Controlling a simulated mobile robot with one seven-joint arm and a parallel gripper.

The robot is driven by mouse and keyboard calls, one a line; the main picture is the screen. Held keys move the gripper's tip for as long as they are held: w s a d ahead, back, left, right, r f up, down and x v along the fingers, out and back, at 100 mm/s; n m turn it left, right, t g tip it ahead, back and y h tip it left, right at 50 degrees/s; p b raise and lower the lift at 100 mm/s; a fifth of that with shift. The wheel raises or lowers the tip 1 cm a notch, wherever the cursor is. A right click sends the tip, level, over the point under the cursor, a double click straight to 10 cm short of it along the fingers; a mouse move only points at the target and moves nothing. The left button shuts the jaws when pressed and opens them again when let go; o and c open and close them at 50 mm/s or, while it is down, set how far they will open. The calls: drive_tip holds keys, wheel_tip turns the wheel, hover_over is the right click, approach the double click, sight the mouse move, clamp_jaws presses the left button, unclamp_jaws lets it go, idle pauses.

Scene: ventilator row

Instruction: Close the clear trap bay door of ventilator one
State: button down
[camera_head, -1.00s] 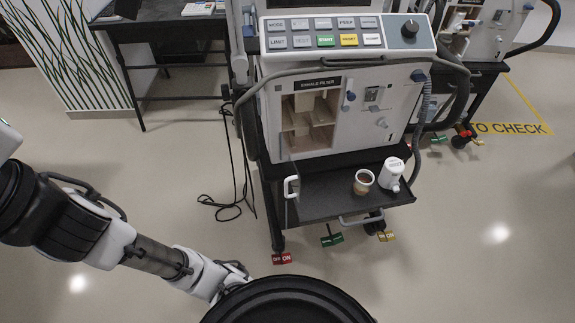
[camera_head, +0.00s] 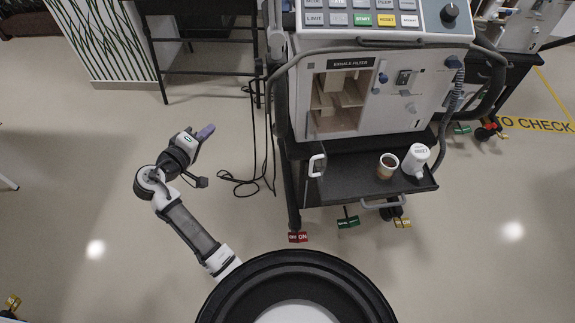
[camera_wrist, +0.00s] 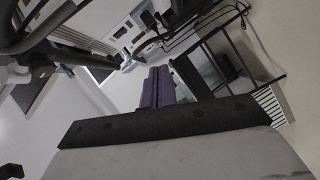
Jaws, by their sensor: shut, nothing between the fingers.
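The ventilator (camera_head: 425,105) stands right of centre in the head view. Its trap bay (camera_head: 342,98), under the "EXHALE FILTER" label, is uncovered, with beige partitions inside. The clear door is hard to see; it seems to stand open toward me at the bay's left side. Its white handle (camera_head: 317,165) shows above the left part of the lower shelf. My gripper (camera_head: 206,132) is left of the ventilator, well apart from the door. Its purple fingers are together and empty; they also show in the wrist view (camera_wrist: 157,88).
A cup (camera_head: 387,166) and a white jug (camera_head: 415,160) stand on the dark lower shelf (camera_head: 350,190). Black cables (camera_head: 250,185) hang and lie on the floor between my gripper and the ventilator. Coloured pedals (camera_head: 347,222) sit below. Floor around my gripper is clear.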

drive_tip(key=s+d+f+m+g+h, duration=0.3)
drive_tip(key=s+d+f+g+h, duration=0.4)
drive_tip(key=d+h, duration=0.4)
drive_tip(key=w+d+f+t+p, duration=0.1)
drive_tip(key=d+p, duration=0.3)
drive_tip(key=d, duration=0.9)
drive_tip(key=shift+w+d+y, duration=0.2)
drive_tip(key=shift+w+y, duration=0.2)
drive_tip(key=shift+w, duration=0.35)
drive_tip(key=shift+d, duration=0.1)
